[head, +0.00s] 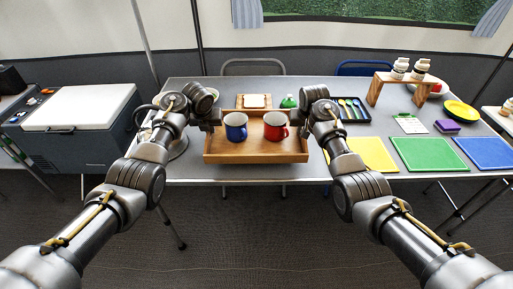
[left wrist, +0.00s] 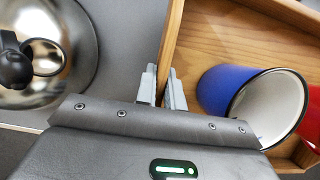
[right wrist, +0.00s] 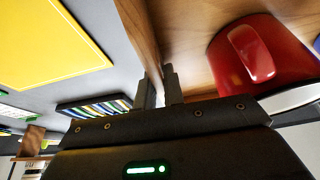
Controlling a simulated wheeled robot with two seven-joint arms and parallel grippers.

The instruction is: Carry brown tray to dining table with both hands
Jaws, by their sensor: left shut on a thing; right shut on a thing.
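The brown wooden tray (head: 255,157) is at the near edge of the grey dining table (head: 215,90), in the middle of the head view. A blue mug (head: 236,126) and a red mug (head: 275,126) stand in it side by side. My left gripper (left wrist: 163,88) is shut on the tray's left wall, beside the blue mug. My right gripper (right wrist: 158,88) is shut on the tray's right wall, beside the red mug. In the head view both fingertips are mostly hidden by the wrists. I cannot tell whether the tray rests on the table or hangs just above it.
Yellow (head: 362,154), green (head: 428,153) and blue (head: 486,152) mats lie right of the tray. A cutlery tray (head: 350,108) and a wooden stand (head: 410,80) are behind them. A shiny metal pot (left wrist: 45,50) stands left. A cooler (head: 80,118) is further left.

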